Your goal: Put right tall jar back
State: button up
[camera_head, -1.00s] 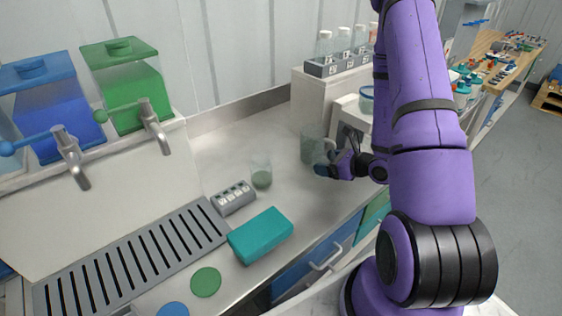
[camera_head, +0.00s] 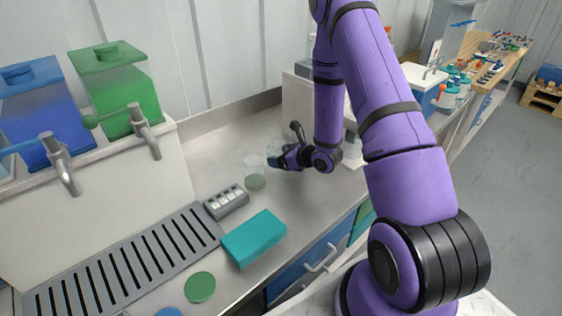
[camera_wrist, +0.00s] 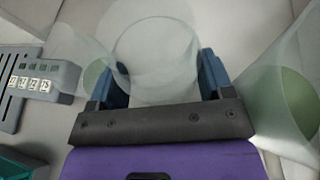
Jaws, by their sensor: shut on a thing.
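My gripper (camera_head: 274,160) reaches left over the worktop; in the wrist view its two blue fingers (camera_wrist: 165,82) are shut around a clear glass jar (camera_wrist: 155,50). The jar looks empty, and I cannot tell whether its base touches the worktop. In the head view it is mostly hidden by the gripper. A clear jar with green in the bottom (camera_head: 254,177) stands just left of the gripper; it also shows left of the fingers in the wrist view (camera_wrist: 92,72). Another clear jar with green (camera_wrist: 290,105) is right of the fingers in the wrist view.
A small labelled block (camera_head: 226,202) and a teal box (camera_head: 254,238) lie in front of the jars. A slotted drain (camera_head: 130,262) and blue and green dispensers (camera_head: 125,90) with taps are at left. My arm hides much of the worktop's right side.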

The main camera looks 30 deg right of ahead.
jog(key=shift+f, duration=1.1)
jog(key=o, duration=0.7)
jog(key=shift+f, duration=0.15)
